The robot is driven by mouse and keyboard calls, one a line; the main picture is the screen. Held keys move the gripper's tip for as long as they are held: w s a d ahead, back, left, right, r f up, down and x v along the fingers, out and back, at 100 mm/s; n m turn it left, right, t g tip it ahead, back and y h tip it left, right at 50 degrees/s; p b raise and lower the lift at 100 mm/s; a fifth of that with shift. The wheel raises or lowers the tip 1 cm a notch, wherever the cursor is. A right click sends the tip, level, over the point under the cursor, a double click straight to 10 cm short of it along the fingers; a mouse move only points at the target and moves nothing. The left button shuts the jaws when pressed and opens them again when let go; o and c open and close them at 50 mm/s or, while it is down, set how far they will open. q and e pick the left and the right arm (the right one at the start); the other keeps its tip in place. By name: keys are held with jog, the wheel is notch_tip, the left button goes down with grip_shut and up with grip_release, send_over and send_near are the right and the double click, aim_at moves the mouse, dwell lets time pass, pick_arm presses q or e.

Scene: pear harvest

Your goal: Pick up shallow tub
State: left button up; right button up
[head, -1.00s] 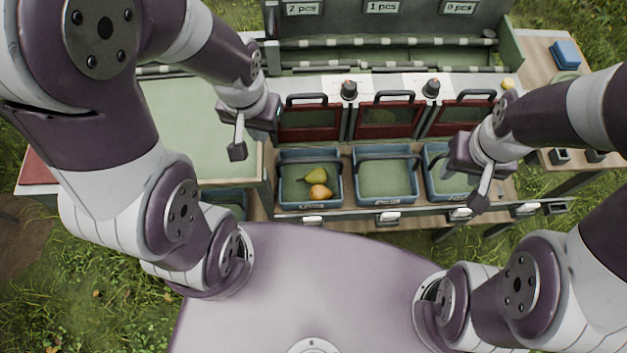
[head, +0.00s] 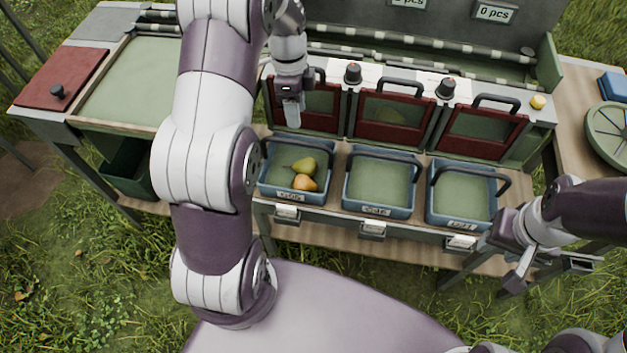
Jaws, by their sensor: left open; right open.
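Three shallow blue tubs with dark handles stand in a row on the bench's front shelf: the left tub (head: 268,187), the middle tub (head: 378,212) and the right tub (head: 462,220). The left tub holds a green pear (head: 304,165) and an orange-yellow pear (head: 305,183). The other two look empty. My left gripper (head: 292,118) is open, pointing down in front of the left red gate, above and behind the left tub, and touches no tub that I can see. My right gripper (head: 512,275) is open and empty, to the right of the right tub and nearer to me.
Red-framed gates with upright handles, such as the middle gate (head: 392,118), stand close behind the tubs. A green tray (head: 130,85) and a red lid (head: 62,80) are at left. A round green dish (head: 608,132) is on the right table. Grass lies in front.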

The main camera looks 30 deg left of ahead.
pick_arm(q)
jog(key=shift+m, duration=0.6)
jog(key=f, duration=0.8)
jog(key=s+f, duration=0.1)
jog(key=f, duration=0.4)
jog(key=shift+d, duration=0.1)
jog(key=shift+s, duration=0.1)
jog(key=c, duration=0.8)
grip_shut()
jog(key=shift+r, duration=0.1)
